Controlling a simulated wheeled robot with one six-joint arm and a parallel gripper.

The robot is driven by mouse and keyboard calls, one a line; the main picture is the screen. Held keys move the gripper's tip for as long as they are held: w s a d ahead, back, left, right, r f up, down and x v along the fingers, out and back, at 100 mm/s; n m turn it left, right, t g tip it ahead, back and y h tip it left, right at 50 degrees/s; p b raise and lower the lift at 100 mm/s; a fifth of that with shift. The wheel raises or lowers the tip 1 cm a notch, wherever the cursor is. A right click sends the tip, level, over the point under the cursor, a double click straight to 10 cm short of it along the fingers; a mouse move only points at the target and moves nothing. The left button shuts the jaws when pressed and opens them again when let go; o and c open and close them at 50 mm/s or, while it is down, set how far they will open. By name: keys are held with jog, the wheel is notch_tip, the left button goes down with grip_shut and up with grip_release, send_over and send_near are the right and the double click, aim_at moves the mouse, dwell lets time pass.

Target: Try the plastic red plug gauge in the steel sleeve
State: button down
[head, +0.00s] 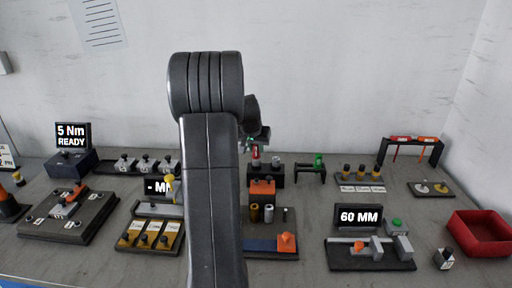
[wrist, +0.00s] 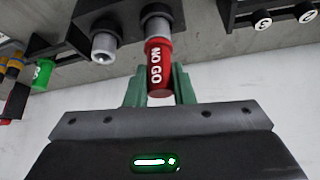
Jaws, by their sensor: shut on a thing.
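The red plug gauge (wrist: 158,66), marked NO GO, is between the green fingers of my gripper (wrist: 160,88). Its grey end meets a dark two-place block (wrist: 128,8); I cannot tell how deep it sits. In the head view the red gauge (head: 255,152) shows above the block (head: 265,178), below my gripper (head: 256,142), which my arm partly hides. A steel-grey sleeve (head: 268,213) stands upright on a board in front, beside a brass-coloured one (head: 254,213). The gripper is apart from both sleeves.
The dark and blue board (head: 262,244) also carries orange blocks (head: 287,242). A 60 MM display (head: 359,216) and a red bin (head: 480,235) are at the right. My arm hides the middle-left bench.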

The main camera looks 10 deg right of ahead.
jog(key=shift+r, duration=0.15)
jog(key=shift+r+p, duration=1.2)
jog(key=shift+r, duration=0.4)
jog(key=shift+r, duration=0.2)
jog(key=shift+r+p, duration=1.75)
jog(key=shift+r, duration=0.65)
jog(key=shift+f, duration=0.1)
